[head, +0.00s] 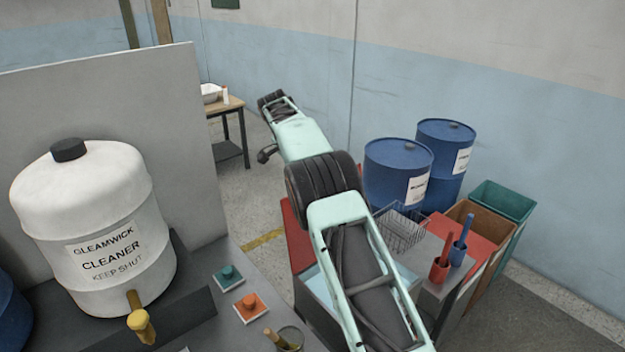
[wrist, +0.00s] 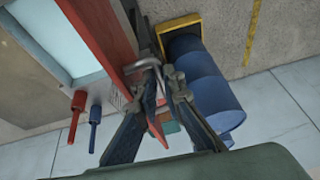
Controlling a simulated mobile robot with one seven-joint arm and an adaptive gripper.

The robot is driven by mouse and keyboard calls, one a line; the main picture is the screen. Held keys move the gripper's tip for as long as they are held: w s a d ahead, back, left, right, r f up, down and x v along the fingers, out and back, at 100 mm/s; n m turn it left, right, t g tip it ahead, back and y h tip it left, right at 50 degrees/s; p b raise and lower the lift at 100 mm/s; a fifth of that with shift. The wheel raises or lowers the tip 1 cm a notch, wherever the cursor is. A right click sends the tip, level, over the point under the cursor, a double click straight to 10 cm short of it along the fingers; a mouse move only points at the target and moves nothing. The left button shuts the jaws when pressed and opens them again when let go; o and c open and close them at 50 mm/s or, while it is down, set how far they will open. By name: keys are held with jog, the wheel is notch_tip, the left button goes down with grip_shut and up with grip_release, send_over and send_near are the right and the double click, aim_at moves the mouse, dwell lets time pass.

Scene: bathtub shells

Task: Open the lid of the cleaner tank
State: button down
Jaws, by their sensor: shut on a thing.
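The white cleaner tank (head: 95,225), labelled "GLEAMWICK CLEANER KEEP SHUT", stands upright at the left in the head view. Its domed top bears a black cap (head: 68,150), which looks seated and shut. A yellow tap (head: 140,322) sits low on its front. In the wrist view my gripper (wrist: 163,80) is away from the tank, its two dark fingers converging on a grey bent metal piece (wrist: 148,66). It looks shut on that piece, though the contact is partly hidden. The tank is not in the wrist view. My fingers do not show in the head view.
Blue drums (head: 398,172) stand behind a cart with a wire basket (head: 402,228) and red and blue handled tools. Coloured bins (head: 505,200) are at the right. A teal button (head: 229,273) and an orange button (head: 250,303) lie beside the tank. A grey panel (head: 185,120) stands behind it.

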jog(key=shift+w+a, duration=0.4)
jog(key=shift+w, duration=0.05)
jog(key=shift+a, duration=0.1)
jog(key=c, duration=2)
grip_release()
jog(key=shift+w+f, duration=0.1)
jog(key=shift+w, duration=0.1)
jog(key=shift+c, duration=0.2)
jog(key=shift+s, duration=0.1)
jog(key=v, duration=0.7)
jog(key=shift+r, duration=0.3)
jog(key=shift+a, duration=0.1)
